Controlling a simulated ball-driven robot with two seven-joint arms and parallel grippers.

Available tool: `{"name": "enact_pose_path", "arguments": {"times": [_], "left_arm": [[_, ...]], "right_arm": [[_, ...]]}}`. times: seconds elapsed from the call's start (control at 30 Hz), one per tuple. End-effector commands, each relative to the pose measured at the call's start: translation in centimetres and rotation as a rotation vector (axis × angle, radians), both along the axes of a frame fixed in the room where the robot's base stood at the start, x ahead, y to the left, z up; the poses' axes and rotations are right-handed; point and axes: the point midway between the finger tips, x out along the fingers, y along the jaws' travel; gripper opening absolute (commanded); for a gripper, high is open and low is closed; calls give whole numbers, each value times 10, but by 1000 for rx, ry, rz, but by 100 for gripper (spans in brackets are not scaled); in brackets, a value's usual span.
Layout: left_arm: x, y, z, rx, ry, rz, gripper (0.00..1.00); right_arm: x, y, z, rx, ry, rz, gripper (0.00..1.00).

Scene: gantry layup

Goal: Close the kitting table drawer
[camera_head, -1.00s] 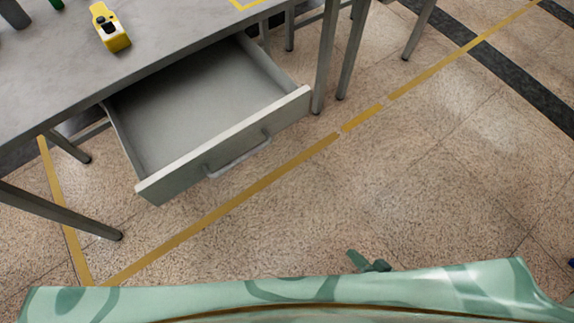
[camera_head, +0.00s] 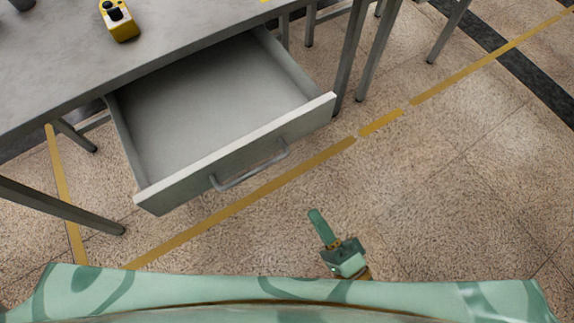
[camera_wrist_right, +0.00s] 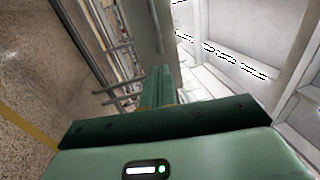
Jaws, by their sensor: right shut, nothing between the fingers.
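The kitting table (camera_head: 190,45) is grey and stands at the upper left of the head view. Its drawer (camera_head: 240,150) is pulled well out and looks empty inside. A bar handle (camera_head: 250,166) sits on the drawer's front panel. My right gripper (camera_head: 316,216) is in front of the drawer, below and right of the handle, apart from it. Its fingers are shut with nothing between them. In the right wrist view the shut fingers (camera_wrist_right: 158,82) point away from the camera. My left gripper is not in view.
A yellow device (camera_head: 119,20) lies on the tabletop. Table legs (camera_head: 378,60) stand right of the drawer, and another leg (camera_head: 60,205) is at left. Yellow tape (camera_head: 250,200) crosses the floor before the drawer. The floor (camera_head: 450,200) at right is clear.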

Motion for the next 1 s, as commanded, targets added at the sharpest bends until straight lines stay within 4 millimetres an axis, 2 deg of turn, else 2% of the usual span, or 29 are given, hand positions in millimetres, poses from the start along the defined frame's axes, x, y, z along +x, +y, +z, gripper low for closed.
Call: {"name": "enact_pose_path", "arguments": {"times": [0.2, 0.37, 0.5, 0.67, 1.0], "left_arm": [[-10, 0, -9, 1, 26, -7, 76], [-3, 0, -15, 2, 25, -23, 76], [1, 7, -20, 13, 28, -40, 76], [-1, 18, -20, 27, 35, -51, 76], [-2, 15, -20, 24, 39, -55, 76]], "right_arm": [[39, 27, 7, 3, -2, -3, 0], [65, 44, 12, -1, 1, -3, 0], [82, 56, 16, -1, 1, -3, 0], [92, 63, 19, -3, 2, -2, 0], [95, 65, 21, -5, 0, -2, 0]]}}
